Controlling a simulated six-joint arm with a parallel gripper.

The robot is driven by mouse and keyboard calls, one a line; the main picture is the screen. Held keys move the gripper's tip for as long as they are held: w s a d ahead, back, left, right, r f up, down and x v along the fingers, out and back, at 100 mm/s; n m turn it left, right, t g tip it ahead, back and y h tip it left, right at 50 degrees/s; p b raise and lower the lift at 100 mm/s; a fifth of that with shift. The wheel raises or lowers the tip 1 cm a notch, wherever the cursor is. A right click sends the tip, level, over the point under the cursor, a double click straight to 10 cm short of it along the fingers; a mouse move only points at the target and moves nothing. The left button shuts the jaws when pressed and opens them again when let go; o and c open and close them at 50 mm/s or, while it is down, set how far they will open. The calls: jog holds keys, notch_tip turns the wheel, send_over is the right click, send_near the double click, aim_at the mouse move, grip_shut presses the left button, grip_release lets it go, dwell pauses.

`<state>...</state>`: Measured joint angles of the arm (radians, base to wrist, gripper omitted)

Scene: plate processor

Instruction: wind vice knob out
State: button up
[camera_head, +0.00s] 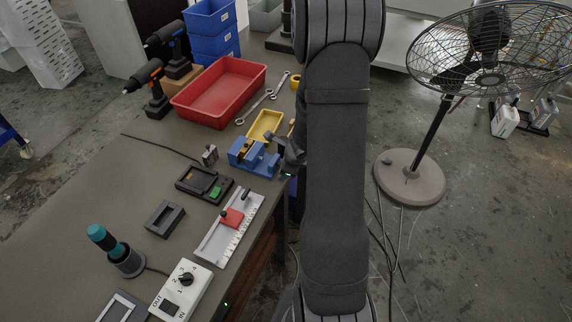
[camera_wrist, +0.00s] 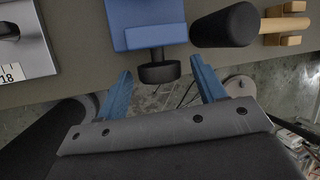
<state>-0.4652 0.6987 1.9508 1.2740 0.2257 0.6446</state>
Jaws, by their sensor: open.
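The blue vice (camera_head: 255,157) stands at the table's right edge in the head view. In the wrist view its blue body (camera_wrist: 145,15) is at the top, with the round black vice knob (camera_wrist: 159,73) sticking out towards me, past the table edge. My gripper (camera_wrist: 160,66) is open and empty, with one blue finger left of the knob and one right of it. Gaps show on both sides, and I see no contact. In the head view my gripper (camera_head: 289,150) is a small dark shape beside the vice, and the knob cannot be made out there.
A black cylinder (camera_wrist: 226,25) lies close to the right of the vice, with a wooden piece (camera_wrist: 285,25) beyond it. A yellow tray (camera_head: 265,124) and a red tray (camera_head: 220,91) are behind the vice. A ruler fixture (camera_head: 228,232) sits nearer along the edge.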

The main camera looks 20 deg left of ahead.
jog(key=v, duration=1.7)
jog(key=shift+s+r, duration=0.15)
jog(key=shift+o, duration=0.3)
jog(key=shift+d, duration=0.1)
jog(key=w+m+g, duration=0.2)
jog(key=w+g, duration=0.1)
jog(key=w, duration=0.2)
jog(key=x, duration=1.7)
